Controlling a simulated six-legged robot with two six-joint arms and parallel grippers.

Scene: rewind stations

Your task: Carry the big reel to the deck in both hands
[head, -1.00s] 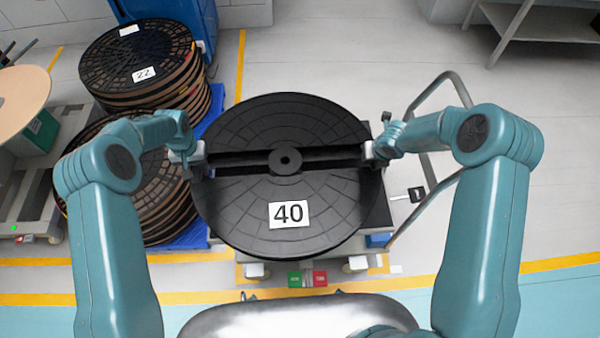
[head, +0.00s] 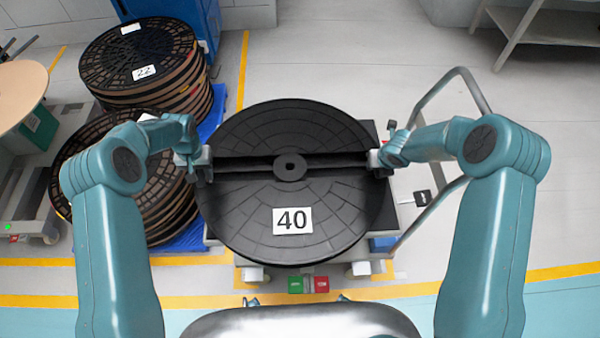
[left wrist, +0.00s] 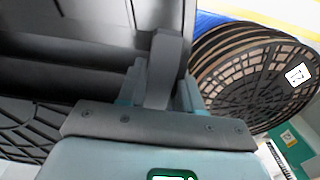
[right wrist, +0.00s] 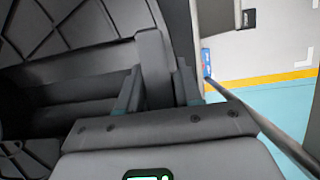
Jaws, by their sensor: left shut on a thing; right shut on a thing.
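The big reel (head: 250,225) is a large black disc with a slot across its middle, a centre hub and a white label reading 40. In the head view it is in the middle, above a grey cart or deck (head: 385,215); I cannot tell whether it touches it. My left gripper (head: 197,165) is shut on the reel's left edge at the end of the slot. My right gripper (head: 380,160) is shut on the right edge. The left wrist view shows my left fingers (left wrist: 160,85) on a grip at the rim. The right wrist view shows my right fingers (right wrist: 155,85) likewise.
Stacks of brown and black reels (head: 140,60) stand on a blue pallet (head: 205,125) at the left. A grey tube handle (head: 470,85) rises at the right of the cart. Green and red buttons (head: 308,284) sit at its front. A grey table (head: 550,22) stands back right.

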